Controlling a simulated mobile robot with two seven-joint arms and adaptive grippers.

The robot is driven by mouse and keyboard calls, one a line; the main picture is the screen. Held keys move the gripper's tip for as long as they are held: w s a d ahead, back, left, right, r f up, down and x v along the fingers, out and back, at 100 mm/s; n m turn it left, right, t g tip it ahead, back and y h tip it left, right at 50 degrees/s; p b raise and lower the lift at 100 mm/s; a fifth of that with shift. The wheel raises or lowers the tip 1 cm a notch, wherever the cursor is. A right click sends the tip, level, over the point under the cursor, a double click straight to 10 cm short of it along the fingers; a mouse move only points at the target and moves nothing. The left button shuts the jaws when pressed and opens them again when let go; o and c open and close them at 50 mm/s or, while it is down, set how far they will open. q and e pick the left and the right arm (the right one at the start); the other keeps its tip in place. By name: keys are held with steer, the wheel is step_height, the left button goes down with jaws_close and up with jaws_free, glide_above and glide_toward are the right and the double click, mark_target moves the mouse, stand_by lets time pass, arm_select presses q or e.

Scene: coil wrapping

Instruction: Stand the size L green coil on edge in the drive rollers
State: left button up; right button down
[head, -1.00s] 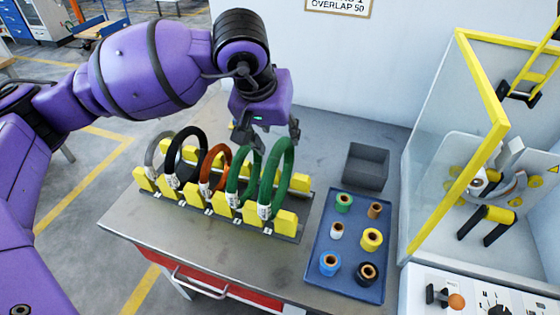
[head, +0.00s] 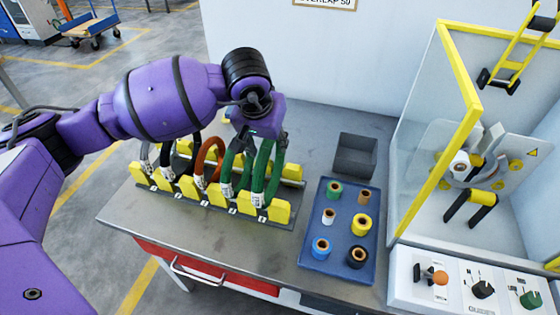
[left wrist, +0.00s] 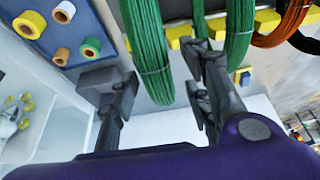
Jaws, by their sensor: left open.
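Two green coils stand on edge in the yellow-blocked rack; the right green coil (head: 261,170) looks larger than the left green coil (head: 239,168). Their labels are too small to read. My left gripper (head: 260,142) is open at the top of the right coil. In the left wrist view, that coil (left wrist: 148,50) hangs between the spread fingers, with a gap on each side, and the other green coil (left wrist: 240,30) is outside them. The yellow-and-black rollers (head: 470,206) are inside the wrapping machine at right. My right gripper is not in view.
An orange coil (head: 199,160) and darker coils share the rack on the left. A blue tray (head: 312,262) of tape rolls and an open grey box (head: 355,156) lie between rack and machine. A clear yellow-framed guard (head: 460,70) stands at the machine's left side.

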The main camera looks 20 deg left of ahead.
arm_select(q)
jaws_close()
steer(key=shift+r, duration=0.2)
stand_by(0.4)
